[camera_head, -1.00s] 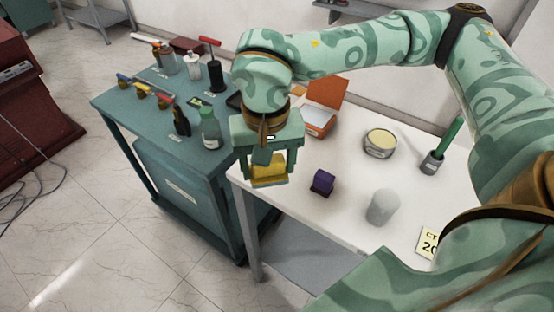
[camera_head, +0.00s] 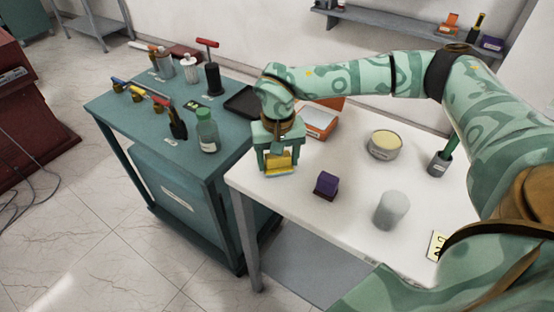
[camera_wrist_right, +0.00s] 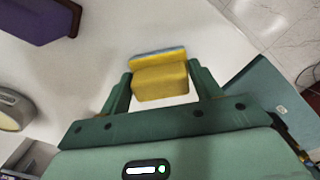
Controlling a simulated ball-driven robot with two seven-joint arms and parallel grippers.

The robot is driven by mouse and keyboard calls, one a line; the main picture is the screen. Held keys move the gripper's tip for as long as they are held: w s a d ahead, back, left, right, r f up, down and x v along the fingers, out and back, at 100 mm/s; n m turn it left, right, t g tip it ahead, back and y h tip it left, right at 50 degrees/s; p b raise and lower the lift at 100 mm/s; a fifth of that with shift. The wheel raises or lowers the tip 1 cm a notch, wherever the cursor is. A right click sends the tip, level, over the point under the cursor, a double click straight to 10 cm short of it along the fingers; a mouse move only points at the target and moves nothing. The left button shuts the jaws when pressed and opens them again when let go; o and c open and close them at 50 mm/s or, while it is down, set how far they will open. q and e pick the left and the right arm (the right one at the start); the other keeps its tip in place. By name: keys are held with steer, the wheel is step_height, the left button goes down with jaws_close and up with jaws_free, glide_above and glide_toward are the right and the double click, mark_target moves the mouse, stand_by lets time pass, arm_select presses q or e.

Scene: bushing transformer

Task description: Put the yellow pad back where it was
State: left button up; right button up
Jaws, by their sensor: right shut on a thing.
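The yellow pad (camera_head: 280,163) is a small yellow block with a blue-grey layer along one edge. My right gripper (camera_head: 279,168) is shut on it, over the left end of the white table (camera_head: 330,222). In the right wrist view the pad (camera_wrist_right: 160,80) sits between the two fingers of the gripper (camera_wrist_right: 162,88), its blue-grey edge facing away from the palm. Whether the pad touches the tabletop, I cannot tell. My left gripper is not in view.
A purple block (camera_head: 326,185), a grey cylinder (camera_head: 391,210), a round tin (camera_head: 384,145) and an orange box (camera_head: 318,123) stand on the table. A teal cart (camera_head: 160,150) with bottles and tools adjoins at left. A wall shelf (camera_head: 400,28) is behind.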

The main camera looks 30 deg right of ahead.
steer(key=o, duration=0.9)
step_height(320, 180, up, 12)
steer(key=p, duration=0.3)
